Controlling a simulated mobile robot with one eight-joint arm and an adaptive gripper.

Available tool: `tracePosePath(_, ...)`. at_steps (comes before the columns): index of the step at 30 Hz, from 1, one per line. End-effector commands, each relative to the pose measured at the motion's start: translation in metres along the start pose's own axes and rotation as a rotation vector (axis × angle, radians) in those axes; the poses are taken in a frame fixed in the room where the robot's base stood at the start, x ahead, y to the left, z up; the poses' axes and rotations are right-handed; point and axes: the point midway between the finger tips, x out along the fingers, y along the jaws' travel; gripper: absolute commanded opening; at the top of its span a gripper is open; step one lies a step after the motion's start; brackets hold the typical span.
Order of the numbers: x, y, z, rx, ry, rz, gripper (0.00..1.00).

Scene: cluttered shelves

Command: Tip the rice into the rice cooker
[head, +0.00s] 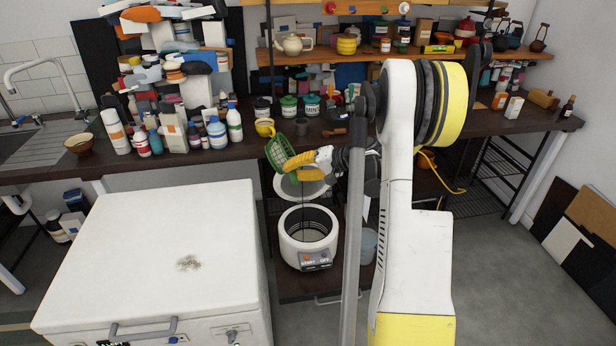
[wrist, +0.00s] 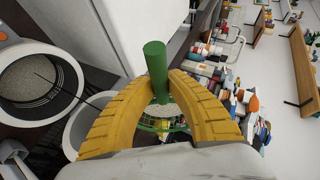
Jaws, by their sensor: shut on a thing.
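My gripper (head: 291,163) has yellow fingers and is shut on the green handle (wrist: 155,58) of a green, basket-like container (head: 278,152). The container is tilted and held above the cooker's raised white lid (head: 300,189). In the wrist view the fingers (wrist: 161,88) close around the handle, and most of the container is hidden behind them. The white rice cooker (head: 291,246) stands open below, its buttons facing front. It also shows at the left of the wrist view (wrist: 75,77), with a grey, grainy-looking inside. I cannot tell whether that is rice. A thin dark line crosses the opening.
A large white chest (head: 120,250) stands left of the cooker. A translucent bucket (head: 369,243) stands right of the cooker.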

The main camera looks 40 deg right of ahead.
Motion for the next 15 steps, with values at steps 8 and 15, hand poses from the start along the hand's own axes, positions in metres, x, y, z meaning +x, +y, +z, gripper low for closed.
tracePosePath(8, -0.0025, 0.0011, -0.001, 0.013, 0.003, -0.033, 0.0)
tracePosePath(15, -0.0053, 0.0017, -0.0019, 0.024, 0.006, -0.059, 0.0)
